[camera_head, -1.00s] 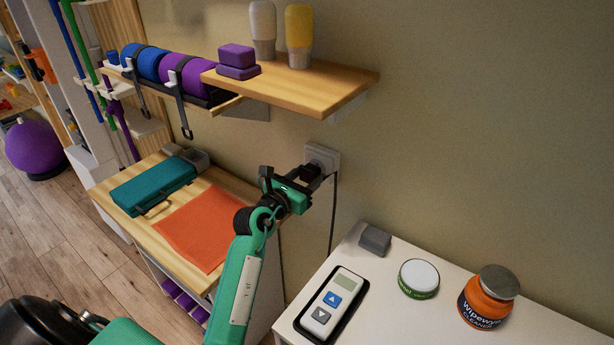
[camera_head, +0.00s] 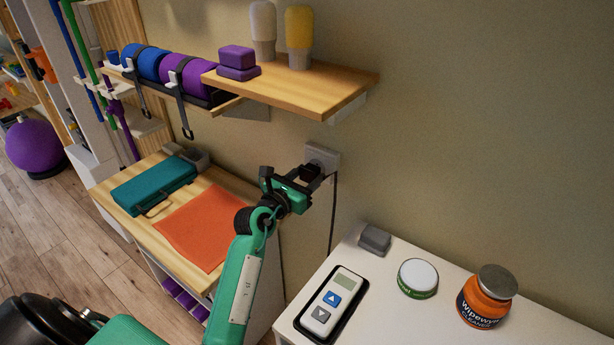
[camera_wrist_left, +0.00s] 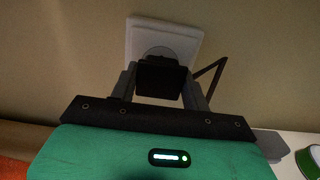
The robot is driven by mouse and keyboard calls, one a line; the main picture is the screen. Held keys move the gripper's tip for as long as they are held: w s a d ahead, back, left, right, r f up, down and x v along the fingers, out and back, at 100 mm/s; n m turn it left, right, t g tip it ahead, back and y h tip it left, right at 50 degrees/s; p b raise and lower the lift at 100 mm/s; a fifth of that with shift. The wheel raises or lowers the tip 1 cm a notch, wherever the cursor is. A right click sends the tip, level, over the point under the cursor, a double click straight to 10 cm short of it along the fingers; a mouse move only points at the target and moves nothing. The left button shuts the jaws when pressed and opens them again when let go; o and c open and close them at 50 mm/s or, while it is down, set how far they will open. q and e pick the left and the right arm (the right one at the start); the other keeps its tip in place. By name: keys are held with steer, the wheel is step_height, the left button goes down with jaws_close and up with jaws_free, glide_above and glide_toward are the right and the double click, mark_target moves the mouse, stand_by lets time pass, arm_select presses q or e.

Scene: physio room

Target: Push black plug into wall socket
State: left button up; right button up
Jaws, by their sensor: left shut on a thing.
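The wall socket (camera_head: 324,154) is a pale square plate on the wall below the wooden shelf. In the left wrist view the socket (camera_wrist_left: 163,39) shows its round recess partly behind the plug. The black plug (camera_wrist_left: 161,78) is between the fingers of my left gripper (camera_wrist_left: 162,88), directly in front of the socket. It also shows in the head view (camera_head: 311,172), close against the plate. My left gripper (camera_head: 314,182) is shut on it. I cannot tell how deep the plug sits, as its front face is hidden. My right gripper is not in view.
A black cable (camera_head: 333,215) hangs down the wall from the plug. The wooden shelf (camera_head: 340,85) juts out above the socket. A white table (camera_head: 400,318) stands below right with a remote (camera_head: 333,302), a tin (camera_head: 418,278) and an orange jar (camera_head: 486,297).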

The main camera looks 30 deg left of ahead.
arm_select(q)
steer(key=shift+r, duration=0.1)
stand_by(0.4)
steer(key=shift+p, duration=0.35)
steer(key=shift+w, duration=0.55)
steer(key=o, duration=1)
